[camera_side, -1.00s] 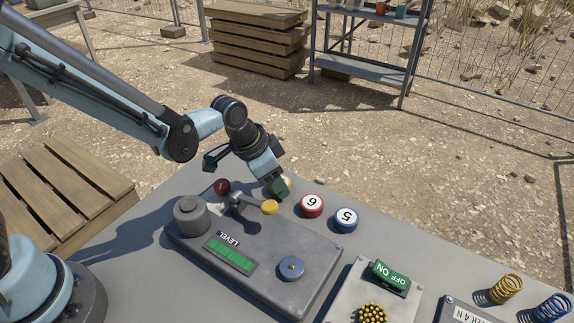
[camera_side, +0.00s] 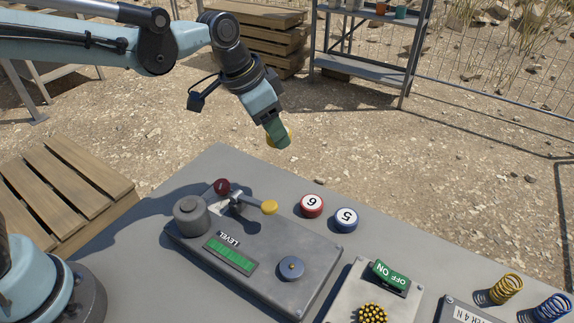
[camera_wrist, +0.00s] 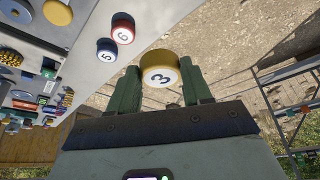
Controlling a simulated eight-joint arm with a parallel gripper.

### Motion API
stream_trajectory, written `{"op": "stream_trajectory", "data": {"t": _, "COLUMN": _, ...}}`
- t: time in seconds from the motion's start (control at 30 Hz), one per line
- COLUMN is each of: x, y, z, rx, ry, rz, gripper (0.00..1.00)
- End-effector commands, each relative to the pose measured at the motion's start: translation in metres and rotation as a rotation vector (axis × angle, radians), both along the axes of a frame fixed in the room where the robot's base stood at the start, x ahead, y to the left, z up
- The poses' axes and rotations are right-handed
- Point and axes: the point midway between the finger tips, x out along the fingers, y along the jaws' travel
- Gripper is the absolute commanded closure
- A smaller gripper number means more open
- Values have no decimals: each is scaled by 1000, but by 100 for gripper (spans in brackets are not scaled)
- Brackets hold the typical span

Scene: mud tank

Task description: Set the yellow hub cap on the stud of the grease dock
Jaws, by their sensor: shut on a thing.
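The yellow hub cap (camera_wrist: 160,75), marked 3, is held between the two green fingers of my gripper (camera_wrist: 161,88) in the wrist view. In the side view my gripper (camera_side: 280,140) is shut on the cap, well above the far edge of the table, and its fingers hide most of the cap. The grease dock (camera_side: 250,277) is a grey plate with a green LEVEL display. A blue disc (camera_side: 291,268) with a small brass-coloured stud in its middle sits on the dock's near right part, bare. It also shows at the left of the wrist view (camera_wrist: 10,57).
A green switch (camera_side: 390,278) and springs (camera_side: 506,289) are at right.

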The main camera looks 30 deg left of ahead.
Motion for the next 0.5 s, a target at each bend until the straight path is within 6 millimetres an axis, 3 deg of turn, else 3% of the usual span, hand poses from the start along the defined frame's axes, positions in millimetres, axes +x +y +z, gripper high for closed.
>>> {"op": "stream_trajectory", "data": {"t": 0.27, "x": -1, "y": 0, "z": 38, "rx": 0, "ry": 0, "rz": -1, "gripper": 81}}
{"op": "stream_trajectory", "data": {"t": 0.5, "x": -36, "y": -42, "z": 36, "rx": 4, "ry": 5, "rz": -203, "gripper": 81}}
